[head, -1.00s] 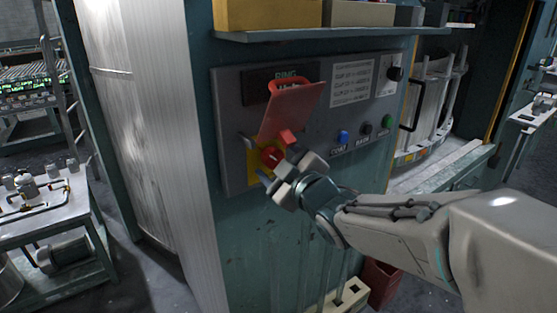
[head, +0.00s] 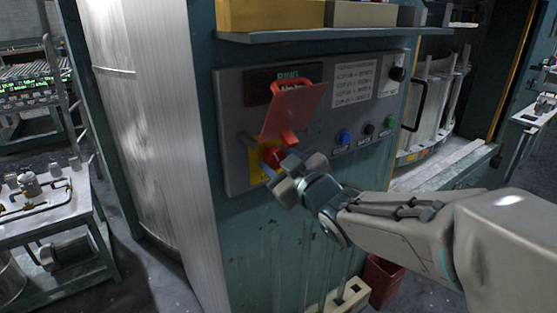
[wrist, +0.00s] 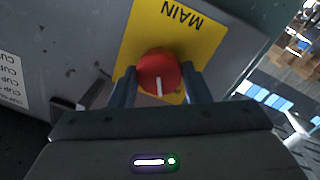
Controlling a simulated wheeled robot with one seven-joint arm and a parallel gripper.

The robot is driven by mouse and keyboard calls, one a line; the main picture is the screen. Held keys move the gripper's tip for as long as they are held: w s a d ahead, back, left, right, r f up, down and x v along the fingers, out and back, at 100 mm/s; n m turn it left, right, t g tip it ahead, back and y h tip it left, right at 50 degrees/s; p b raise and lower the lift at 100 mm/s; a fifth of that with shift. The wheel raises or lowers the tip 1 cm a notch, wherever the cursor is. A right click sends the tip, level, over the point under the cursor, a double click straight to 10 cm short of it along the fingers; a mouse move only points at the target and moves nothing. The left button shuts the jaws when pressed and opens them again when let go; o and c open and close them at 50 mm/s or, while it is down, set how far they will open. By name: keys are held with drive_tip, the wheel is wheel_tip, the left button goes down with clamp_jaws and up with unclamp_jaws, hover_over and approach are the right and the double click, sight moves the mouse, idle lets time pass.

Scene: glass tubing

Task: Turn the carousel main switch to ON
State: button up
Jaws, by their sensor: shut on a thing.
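The red main switch knob (wrist: 157,70) sits on a yellow plate (wrist: 200,38) marked MAIN, which appears upside down in the wrist view. A white line on the knob points away from the word MAIN. My gripper (wrist: 160,88) is shut on the knob, one finger on each side. In the head view my gripper (head: 274,168) covers part of the knob and the yellow plate (head: 256,168). A red cover (head: 293,110) stands raised above the switch. ON and OFF marks are not readable.
The grey panel (head: 235,120) also carries a dark display (head: 262,88) with green lettering, a blue button (head: 345,137), a green button (head: 389,122) and a black knob (head: 397,74). A shelf (head: 350,36) with boxes juts out above the panel.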

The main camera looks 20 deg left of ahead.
drive_tip(key=m+p, duration=0.1)
drive_tip(key=m, duration=0.1)
drive_tip(key=m+p, duration=0.1)
drive_tip(key=m, duration=0.1)
drive_tip(key=shift+r+m+g, duration=0.2)
drive_tip(key=shift+m+g, duration=0.1)
drive_tip(key=m+p, duration=0.2)
drive_tip(key=m, duration=0.1)
drive_tip(key=shift+w, duration=0.1)
drive_tip(key=m+p, duration=0.3)
drive_tip(key=m, duration=0.1)
drive_tip(key=shift+w+d+m+g, duration=0.1)
drive_tip(key=shift+d+m+g, duration=0.05)
drive_tip(key=shift+m+g, duration=0.25)
drive_tip(key=shift+f+m+p, duration=0.1)
drive_tip(key=shift+m+p, duration=0.45)
drive_tip(key=shift+m, duration=0.05)
drive_tip(key=o, duration=1)
